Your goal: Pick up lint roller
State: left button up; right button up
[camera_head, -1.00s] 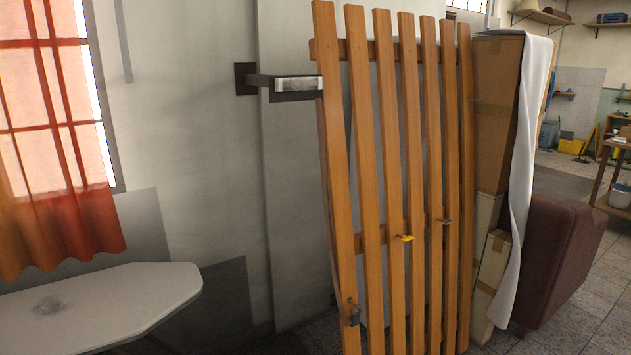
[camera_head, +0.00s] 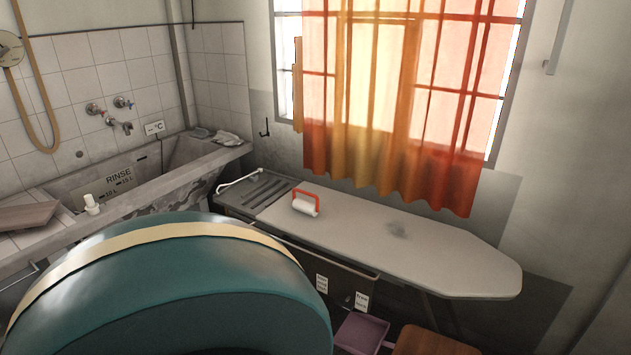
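A lint roller (camera_head: 305,205) with a white roll and a red-orange handle lies on the ironing board (camera_head: 430,245), near the board's left end. The board stands below the curtained window. Neither of my grippers shows in the head view, so nothing is seen near the roller. The roller is fully visible.
A large teal rounded object with a cream band (camera_head: 170,290) fills the lower left foreground, in front of the board. A concrete washtub (camera_head: 130,185) stands at the left. A pink tray (camera_head: 361,333) and a brown wooden surface (camera_head: 432,342) are low at the front.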

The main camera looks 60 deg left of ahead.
aim_at(301, 205)
jog(key=u, duration=2.1)
